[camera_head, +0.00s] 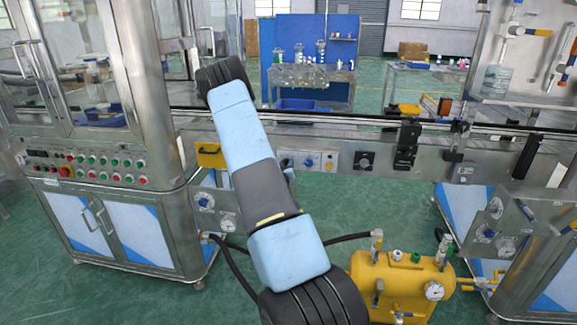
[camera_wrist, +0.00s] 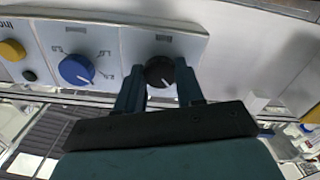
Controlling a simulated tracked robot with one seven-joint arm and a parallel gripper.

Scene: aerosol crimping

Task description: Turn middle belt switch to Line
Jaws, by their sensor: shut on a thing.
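A black round knob (camera_wrist: 157,70) with a white pointer mark sits on a light grey control panel (camera_wrist: 105,45) in the wrist view. My gripper (camera_wrist: 159,82) has one finger on each side of the knob and is shut on it. The pointer mark faces down and to the right in the picture. The small label plate by the knob is not readable. In the head view my arm hides the gripper and the knob.
A blue knob (camera_wrist: 77,70) and a yellow button (camera_wrist: 12,50) sit left of the held knob on the panel. In the head view, another black switch (camera_head: 364,161) is further right on the belt side. A yellow tank (camera_head: 395,285) with hoses stands below on the green floor.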

